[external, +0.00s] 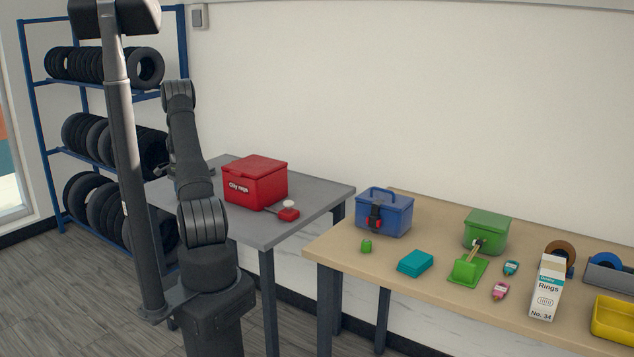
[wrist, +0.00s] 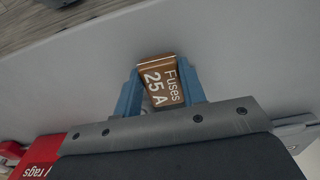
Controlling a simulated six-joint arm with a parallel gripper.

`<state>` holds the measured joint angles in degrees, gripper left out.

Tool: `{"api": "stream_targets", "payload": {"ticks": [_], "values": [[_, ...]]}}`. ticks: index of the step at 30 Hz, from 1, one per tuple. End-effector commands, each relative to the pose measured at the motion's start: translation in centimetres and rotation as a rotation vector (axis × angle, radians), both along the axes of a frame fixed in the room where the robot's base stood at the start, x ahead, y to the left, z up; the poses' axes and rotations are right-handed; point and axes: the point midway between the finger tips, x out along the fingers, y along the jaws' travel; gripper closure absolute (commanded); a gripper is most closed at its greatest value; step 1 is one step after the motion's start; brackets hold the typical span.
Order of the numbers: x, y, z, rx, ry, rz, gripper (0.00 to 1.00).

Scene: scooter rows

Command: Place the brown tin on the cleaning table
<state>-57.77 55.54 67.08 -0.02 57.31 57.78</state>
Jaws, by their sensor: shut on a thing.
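The brown tin (wrist: 160,80), printed "Fuses 25 A", is between the blue fingertips of my gripper (wrist: 159,72) in the wrist view. My gripper is shut on it. A plain grey table surface (wrist: 235,55) lies behind the tin; I cannot tell whether the tin touches it. In the external view my arm reaches over the grey table (external: 316,208) at its left part, which I take as the cleaning table. The tin and most of my gripper are hidden behind my arm there.
A red "Oily rags" box (external: 255,183) stands on the grey table, with a small red item (external: 288,214) in front. A wooden table (external: 345,250) to the right holds a blue box (external: 384,212), a green box (external: 486,231) and several small things. A tyre rack (external: 70,107) stands behind at left.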

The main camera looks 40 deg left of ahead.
Motion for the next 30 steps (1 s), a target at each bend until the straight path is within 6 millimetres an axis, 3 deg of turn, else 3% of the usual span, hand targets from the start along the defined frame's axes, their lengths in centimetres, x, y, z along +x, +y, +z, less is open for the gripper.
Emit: {"api": "stream_targets", "payload": {"ticks": [5, 6, 9, 20, 30], "values": [[0.0, 0.0, -0.3, -0.001, 0.000, 0.000, 0.85], [0.0, 0.0, -0.3, 0.000, 0.000, 0.000, 0.57], [0.0, 0.0, -0.3, 0.000, 0.000, 0.000, 0.41], [0.0, 0.0, 0.4, 0.001, -0.001, 0.000, 0.41], [0.0, 0.0, 7.0, 0.002, -0.001, 0.000, 0.41]]}}
